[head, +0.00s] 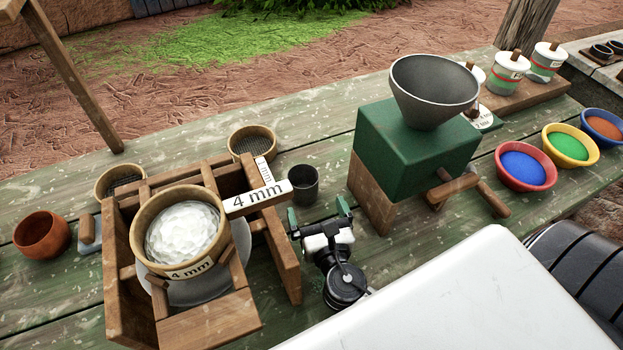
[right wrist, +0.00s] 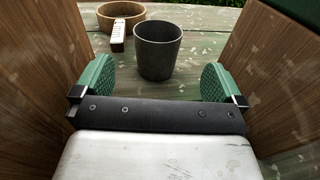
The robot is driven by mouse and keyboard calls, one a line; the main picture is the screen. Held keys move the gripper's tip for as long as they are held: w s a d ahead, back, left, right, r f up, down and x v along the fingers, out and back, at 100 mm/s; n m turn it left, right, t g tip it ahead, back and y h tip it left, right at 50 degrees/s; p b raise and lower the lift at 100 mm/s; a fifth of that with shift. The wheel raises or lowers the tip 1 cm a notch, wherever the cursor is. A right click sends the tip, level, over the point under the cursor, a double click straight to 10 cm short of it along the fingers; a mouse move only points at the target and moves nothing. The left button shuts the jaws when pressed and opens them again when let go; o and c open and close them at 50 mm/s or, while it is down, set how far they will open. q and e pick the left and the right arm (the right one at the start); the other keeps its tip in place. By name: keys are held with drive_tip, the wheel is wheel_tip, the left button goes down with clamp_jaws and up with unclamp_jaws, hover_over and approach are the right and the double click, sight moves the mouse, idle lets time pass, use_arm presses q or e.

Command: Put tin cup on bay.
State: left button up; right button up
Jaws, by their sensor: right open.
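A dark grey cup (head: 304,186), which looks like the tin cup, stands upright on the green plank table, between the wooden sieve frame and the green grinder. It also shows in the right wrist view (right wrist: 158,50), centred just ahead of the fingers. My right gripper (head: 318,212) is open and empty, low over the table on the near side of the cup. Its green fingertips (right wrist: 158,80) lie apart, to either side of the cup's line, and do not appear to touch it. I cannot tell which spot is the bay. My left gripper is not in view.
A wooden frame (head: 285,262) left of my right gripper holds a 4 mm sieve (head: 137,232) with white material. A green grinder (head: 395,160) with a grey funnel stands to the right. Another round sieve (head: 251,141) stands behind. Pigment bowls (head: 525,167) line the right side.

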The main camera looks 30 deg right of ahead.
sight(306, 188)
drive_tip(key=shift+w+r+m+h+p, duration=0.4)
drive_tip(key=shift+w+r+h+p, duration=0.2)
drive_tip(key=shift+w, duration=0.2)
drive_tip(key=x, duration=0.4)
drive_tip(key=f+p+x, duration=0.1)
drive_tip(key=x, duration=0.2)
drive_tip(key=shift+w+a, duration=0.15)
drive_tip(key=shift+a, duration=0.05)
drive_tip(key=c, duration=1.1)
wheel_tip(306, 188, up, 10)
drive_tip(key=p, duration=0.3)
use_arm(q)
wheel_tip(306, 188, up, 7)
use_arm(e)
drive_tip(key=s+r+n+y, duration=0.1)
drive_tip(key=s, duration=0.2)
drive_tip(key=s+a+r+n+y, duration=0.1)
drive_tip(key=s+r+y, duration=0.1)
drive_tip(key=s, duration=0.2)
drive_tip(key=s+a+r+n+y, duration=0.1)
drive_tip(key=s, duration=0.3)
drive_tip(key=shift+s+r+t+y, duration=0.1)
drive_tip(key=shift+r+t+y, duration=0.2)
drive_tip(key=shift+t, duration=0.1)
